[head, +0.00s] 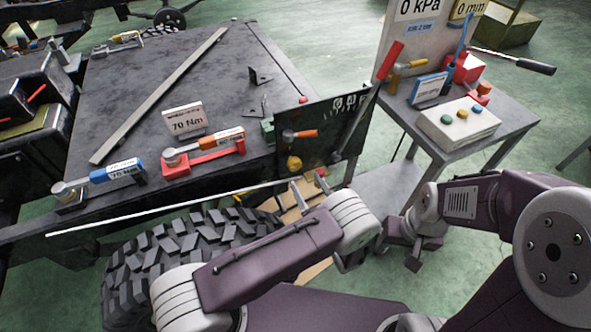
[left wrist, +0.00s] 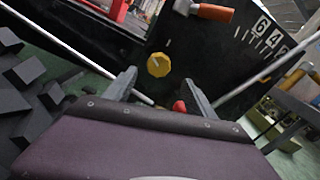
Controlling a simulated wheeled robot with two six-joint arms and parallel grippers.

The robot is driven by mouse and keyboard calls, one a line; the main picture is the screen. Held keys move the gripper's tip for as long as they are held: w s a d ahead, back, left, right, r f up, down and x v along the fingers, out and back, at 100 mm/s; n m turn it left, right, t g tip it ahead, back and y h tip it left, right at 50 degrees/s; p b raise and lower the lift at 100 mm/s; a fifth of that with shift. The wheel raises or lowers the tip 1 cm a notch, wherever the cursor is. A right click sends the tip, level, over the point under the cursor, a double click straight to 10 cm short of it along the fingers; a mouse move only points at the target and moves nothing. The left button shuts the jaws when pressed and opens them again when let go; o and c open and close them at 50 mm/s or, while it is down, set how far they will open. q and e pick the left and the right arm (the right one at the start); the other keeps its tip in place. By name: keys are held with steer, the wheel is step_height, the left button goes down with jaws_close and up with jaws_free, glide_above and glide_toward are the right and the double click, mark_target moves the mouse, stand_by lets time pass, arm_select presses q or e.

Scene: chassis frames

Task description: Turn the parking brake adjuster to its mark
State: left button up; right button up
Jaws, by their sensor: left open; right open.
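A yellow knob (head: 294,163), which looks like the adjuster, sits low on the black upright panel (head: 327,112). In the left wrist view the knob (left wrist: 158,65) is whole, with a short line on its face; I cannot tell whether it meets a mark. My left gripper (head: 308,186) is open and empty just below and in front of the knob, apart from it. In the left wrist view its fingertips (left wrist: 161,88) stand either side of the knob's lower edge. My right gripper (head: 412,250) is open and low, right of the panel, with nothing seen in it.
An orange-handled lever (head: 302,134) is above the knob. A red-handled lever (head: 390,62) rises by the panel's numbered scale. A long pale rod (head: 165,206) runs behind my left gripper. A tyre (head: 180,250) is below. A side table (head: 500,130) holds a button box (head: 458,121).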

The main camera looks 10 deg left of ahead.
mark_target(296, 167)
arm_select(q)
steer(key=x, duration=0.8)
steer(key=shift+w+a+b, duration=0.25)
steer(key=shift+a+b, duration=0.05)
steer(key=shift+b, duration=0.1)
steer(key=c, duration=1.4)
